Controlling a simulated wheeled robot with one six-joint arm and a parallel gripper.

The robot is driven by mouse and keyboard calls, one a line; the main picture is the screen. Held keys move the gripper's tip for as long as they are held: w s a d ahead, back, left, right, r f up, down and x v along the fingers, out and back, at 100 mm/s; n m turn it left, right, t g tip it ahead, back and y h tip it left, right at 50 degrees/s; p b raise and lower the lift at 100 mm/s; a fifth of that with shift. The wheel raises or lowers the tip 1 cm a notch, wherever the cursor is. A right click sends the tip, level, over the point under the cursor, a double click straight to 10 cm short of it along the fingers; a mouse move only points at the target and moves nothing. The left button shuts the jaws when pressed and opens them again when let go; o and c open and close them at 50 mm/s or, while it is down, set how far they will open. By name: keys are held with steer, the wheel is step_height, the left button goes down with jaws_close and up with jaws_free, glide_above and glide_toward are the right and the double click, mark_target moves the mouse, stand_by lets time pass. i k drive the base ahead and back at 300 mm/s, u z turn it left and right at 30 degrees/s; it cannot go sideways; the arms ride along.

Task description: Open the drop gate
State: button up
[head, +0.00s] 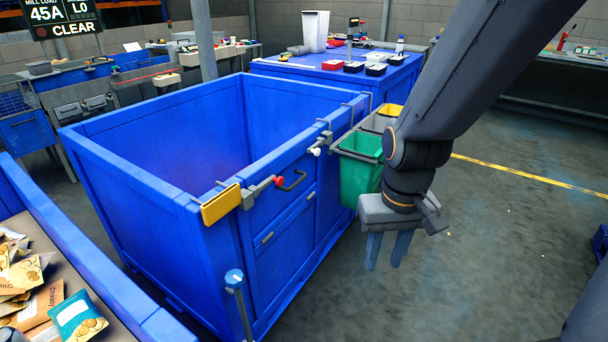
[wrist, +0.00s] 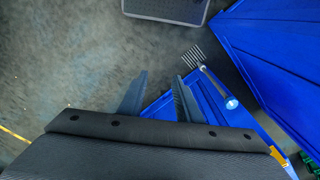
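The large blue bin (head: 130,190) stands open-topped and looks empty in the head view. Its right side holds an inset blue panel (head: 287,235), which looks like the drop gate and sits flush and upright.
Green (head: 360,175) and grey tubs hang on the bin's far right side, close to my arm. A blue-walled bin of packets (head: 60,240) is at left.

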mark_target(291, 161)
steer(key=z, duration=0.15)
steer(key=i, duration=1.1)
steer(key=u, duration=0.15)
